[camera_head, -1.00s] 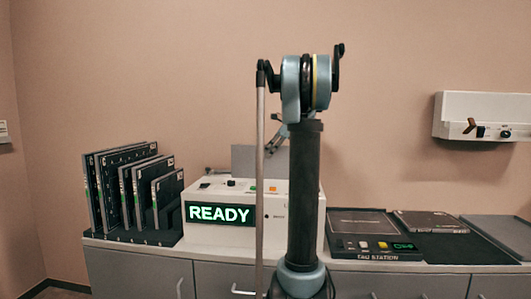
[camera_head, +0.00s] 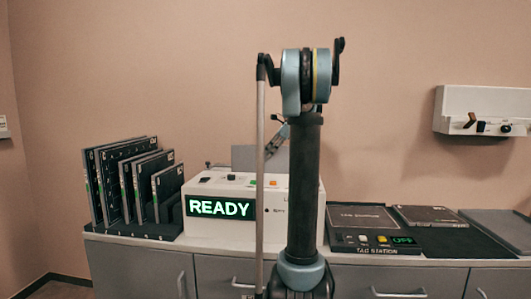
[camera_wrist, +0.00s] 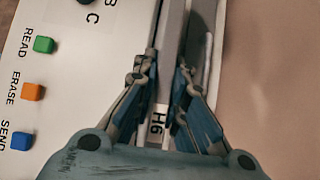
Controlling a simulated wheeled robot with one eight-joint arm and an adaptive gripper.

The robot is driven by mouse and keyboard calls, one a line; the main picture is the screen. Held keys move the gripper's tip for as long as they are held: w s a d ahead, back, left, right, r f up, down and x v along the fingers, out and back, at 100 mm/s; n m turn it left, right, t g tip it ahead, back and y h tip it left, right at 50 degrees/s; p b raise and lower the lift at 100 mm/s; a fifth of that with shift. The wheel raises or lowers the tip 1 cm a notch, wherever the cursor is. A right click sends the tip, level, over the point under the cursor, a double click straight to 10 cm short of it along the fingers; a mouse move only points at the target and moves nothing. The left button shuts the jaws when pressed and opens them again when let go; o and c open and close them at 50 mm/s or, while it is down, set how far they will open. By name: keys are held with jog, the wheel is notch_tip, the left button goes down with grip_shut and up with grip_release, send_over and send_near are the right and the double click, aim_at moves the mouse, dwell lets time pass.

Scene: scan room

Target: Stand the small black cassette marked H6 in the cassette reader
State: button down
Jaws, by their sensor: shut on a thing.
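The small cassette marked H6 (camera_wrist: 158,124) shows edge-on in the wrist view, its label between my fingers. My gripper (camera_wrist: 166,72) is shut on it. The cassette reader (camera_head: 225,182) is the white box with a green READY display on the counter. Its top panel (camera_wrist: 60,75), with green, orange and blue buttons, lies just left of the cassette in the wrist view. The cassette's lower edge is hidden, so I cannot tell whether it sits in the slot.
A dark rack (camera_head: 150,234) of several upright cassettes stands left of the reader. Right of it is a black tag station (camera_head: 375,254) showing OFF, with a flat dark cassette (camera_head: 430,216) beside it. A white wall unit (camera_head: 485,108) hangs at the right.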

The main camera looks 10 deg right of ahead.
jog(key=shift+f, duration=1.05)
jog(key=c, duration=1.5)
grip_release()
jog(key=shift+c, duration=0.2)
jog(key=v, duration=1.2)
